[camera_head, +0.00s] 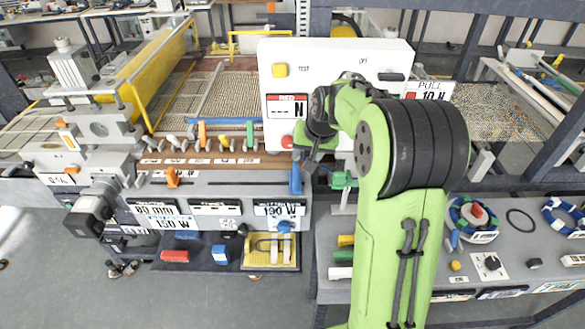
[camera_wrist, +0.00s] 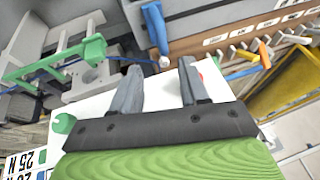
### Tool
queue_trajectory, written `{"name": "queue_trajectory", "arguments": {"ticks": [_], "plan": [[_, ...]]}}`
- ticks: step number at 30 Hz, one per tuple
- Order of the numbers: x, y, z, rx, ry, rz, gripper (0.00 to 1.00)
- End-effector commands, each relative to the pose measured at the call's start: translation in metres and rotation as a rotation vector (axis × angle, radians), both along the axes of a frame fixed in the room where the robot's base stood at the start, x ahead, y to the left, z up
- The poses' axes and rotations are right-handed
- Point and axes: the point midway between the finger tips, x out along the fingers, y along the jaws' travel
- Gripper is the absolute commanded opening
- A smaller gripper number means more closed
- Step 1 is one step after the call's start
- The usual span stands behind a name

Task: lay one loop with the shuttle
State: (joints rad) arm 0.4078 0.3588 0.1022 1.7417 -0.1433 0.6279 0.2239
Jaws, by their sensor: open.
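My gripper (camera_wrist: 160,68) is open in the wrist view, its two grey fingers apart with nothing between them. In the head view its end is largely hidden by my arm. A green piece with a blue strand across it (camera_wrist: 52,62) stands left of the fingers, apart from them. It may be the shuttle; I cannot tell for sure. A green piece also shows in the head view (camera_head: 343,180), beside my arm. A blue upright handle (camera_wrist: 155,28) is beyond the fingertips in the wrist view, and it shows in the head view (camera_head: 296,178).
A row of coloured pegs (camera_head: 202,135) lines the brown rail to the left. A white panel with a yellow button (camera_head: 279,71) stands behind my arm. A yellow tray (camera_head: 271,252) sits below. Coiled blue rings (camera_head: 562,217) lie on the right bench.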

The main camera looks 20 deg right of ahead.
Motion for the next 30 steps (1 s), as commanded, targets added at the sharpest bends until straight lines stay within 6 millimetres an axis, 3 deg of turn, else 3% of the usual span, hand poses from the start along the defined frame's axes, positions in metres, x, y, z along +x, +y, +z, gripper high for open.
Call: {"name": "queue_trajectory", "arguments": {"ticks": [6,12,23,30], "plan": [[0.023,0.003,-0.052,0.002,0.005,0.004,0.44],[0.039,0.003,-0.084,0.001,0.002,0.004,0.44],[0.044,0.003,-0.093,0.000,0.000,0.003,0.44],[0.044,0.003,-0.093,0.000,0.000,0.003,0.07]]}}
